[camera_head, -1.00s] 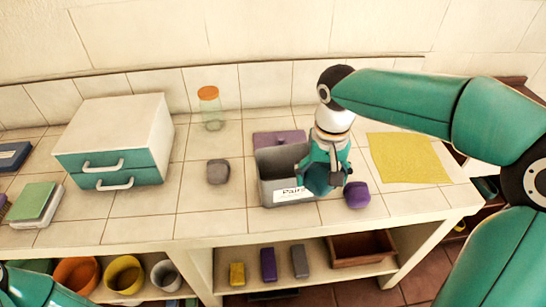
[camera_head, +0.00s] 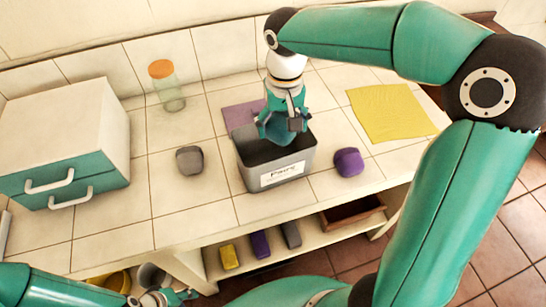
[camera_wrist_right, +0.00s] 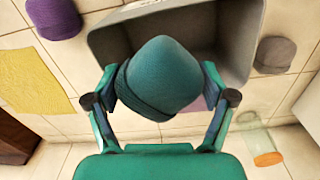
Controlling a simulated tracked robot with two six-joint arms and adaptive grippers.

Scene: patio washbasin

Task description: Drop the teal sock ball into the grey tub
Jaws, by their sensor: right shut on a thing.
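The teal sock ball (camera_wrist_right: 160,75) is between the fingers of my right gripper (camera_head: 282,122), which is shut on it. In the head view the ball (camera_head: 274,132) hangs over the grey tub's opening, partly hidden by the fingers. The grey tub (camera_head: 284,174), with a white label on its front, stands on the tiled counter. Its wall also shows behind the ball in the right wrist view (camera_wrist_right: 112,38). The tub's inside is dark and partly covered. My left gripper (camera_head: 168,298) is at the bottom edge, small and cut off; its jaws are unclear.
A purple ball (camera_head: 348,162) lies right of the tub and a grey ball (camera_head: 189,160) left. A purple mat (camera_head: 236,113) lies behind the tub. A jar (camera_head: 168,90), a yellow cloth (camera_head: 392,112) and a white drawer unit (camera_head: 65,125) stand or lie farther out.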

